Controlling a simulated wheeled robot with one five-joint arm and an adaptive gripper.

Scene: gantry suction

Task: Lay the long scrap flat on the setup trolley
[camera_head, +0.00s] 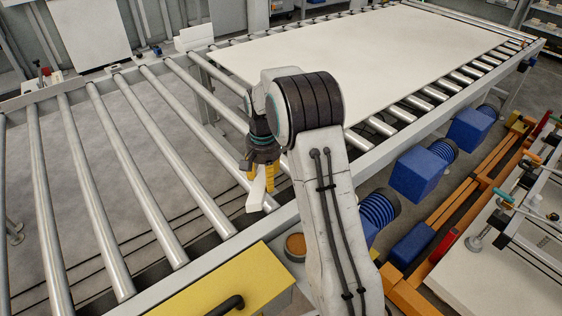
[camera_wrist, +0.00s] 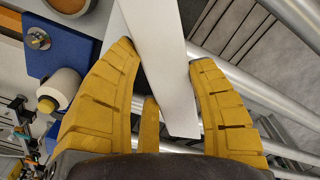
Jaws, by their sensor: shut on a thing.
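The long scrap is a narrow white strip (camera_head: 256,195), seen just below my gripper (camera_head: 260,174) in the head view. In the wrist view the white strip (camera_wrist: 160,50) runs from the top edge down between the yellow fingers of my gripper (camera_wrist: 166,58). My gripper is shut on it. The strip hangs over the roller conveyor near its front rail; its far end is out of the wrist view. A yellow-topped unit with a black handle (camera_head: 220,285) stands at the bottom edge. I cannot tell whether this is the setup trolley.
The roller conveyor (camera_head: 147,180) has bare rollers at left and a large white sheet (camera_head: 365,52) at the back. Blue motors (camera_head: 418,175) line its front side. At right are an orange frame (camera_head: 470,190) and a pale surface (camera_head: 490,262) with clamp-like fittings.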

